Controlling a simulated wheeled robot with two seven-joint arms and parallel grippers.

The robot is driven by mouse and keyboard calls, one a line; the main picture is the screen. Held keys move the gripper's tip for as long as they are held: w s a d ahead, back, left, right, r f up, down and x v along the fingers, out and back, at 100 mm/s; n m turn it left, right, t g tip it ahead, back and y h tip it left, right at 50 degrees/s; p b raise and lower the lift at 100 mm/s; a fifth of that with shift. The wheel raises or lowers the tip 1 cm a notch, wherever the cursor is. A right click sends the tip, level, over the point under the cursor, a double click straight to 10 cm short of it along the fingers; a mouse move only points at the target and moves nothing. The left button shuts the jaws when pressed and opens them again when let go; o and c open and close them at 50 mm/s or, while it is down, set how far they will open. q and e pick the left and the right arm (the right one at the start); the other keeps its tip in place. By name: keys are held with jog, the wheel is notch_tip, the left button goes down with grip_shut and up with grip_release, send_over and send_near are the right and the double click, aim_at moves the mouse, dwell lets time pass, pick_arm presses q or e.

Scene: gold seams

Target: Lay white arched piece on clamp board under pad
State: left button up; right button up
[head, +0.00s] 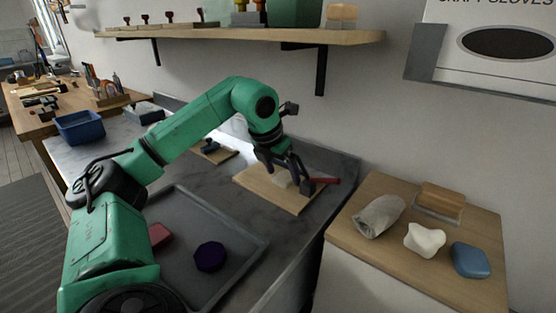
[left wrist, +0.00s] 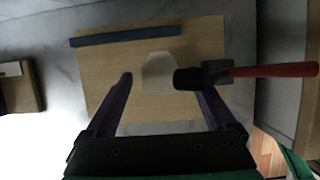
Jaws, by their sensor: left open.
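The clamp board (head: 262,197) is a light wooden board on the grey counter, also in the left wrist view (left wrist: 110,70). The white arched piece (left wrist: 158,73) lies on it, its right edge at the black pad (left wrist: 187,79) of the clamp; whether the pad presses on it I cannot tell. In the head view the piece (head: 283,179) is partly hidden by my gripper. The clamp's red handle (left wrist: 275,71) points right. My left gripper (left wrist: 166,84) is open above the board, its dark fingers on either side of the piece. My right gripper is not in view.
A dark strip (left wrist: 125,36) runs along one board edge. A grey tray (head: 190,215) holds a red block (head: 160,236) and a dark purple piece (head: 210,257). The side table at right bears a cloth roll (head: 380,215), a white lump (head: 424,240) and a blue block (head: 470,260). A shelf (head: 340,36) hangs above.

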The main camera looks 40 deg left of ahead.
pick_arm(q)
jog(key=p+v, duration=0.3)
jog(key=v, duration=0.8)
jog(key=shift+s+r, duration=0.25)
jog(key=shift+r, duration=0.1)
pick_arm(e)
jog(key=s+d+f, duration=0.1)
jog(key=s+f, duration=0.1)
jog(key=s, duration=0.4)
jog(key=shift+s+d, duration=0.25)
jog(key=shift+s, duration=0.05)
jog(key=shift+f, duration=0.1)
